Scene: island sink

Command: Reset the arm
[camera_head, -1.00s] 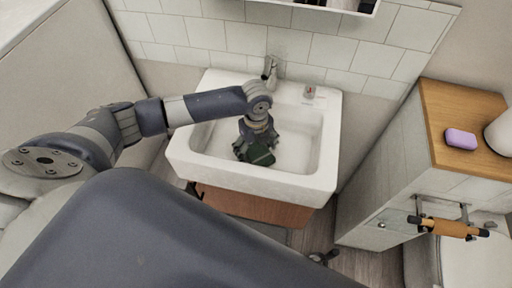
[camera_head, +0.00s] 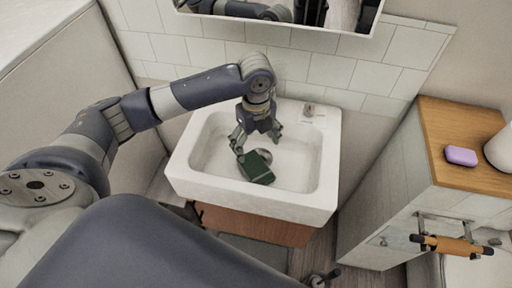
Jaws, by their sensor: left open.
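My left arm comes in from the left and reaches over the white sink (camera_head: 312,200). My left gripper (camera_head: 258,148) points down with its fingers spread, above the basin. It is open and seems to hold nothing. A dark green block-like object (camera_head: 256,167) lies in the basin just below the fingers. A round greyish thing, perhaps the drain, shows beside it. The faucet is hidden behind my arm. My right gripper is not clearly in view; a small dark part at the bottom edge cannot be made out.
A mirror (camera_head: 290,22) hangs on the tiled wall above the sink. At right, a cabinet with a wooden top (camera_head: 448,122) holds a purple soap (camera_head: 461,156). A small item (camera_head: 308,110) stands on the sink's back rim.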

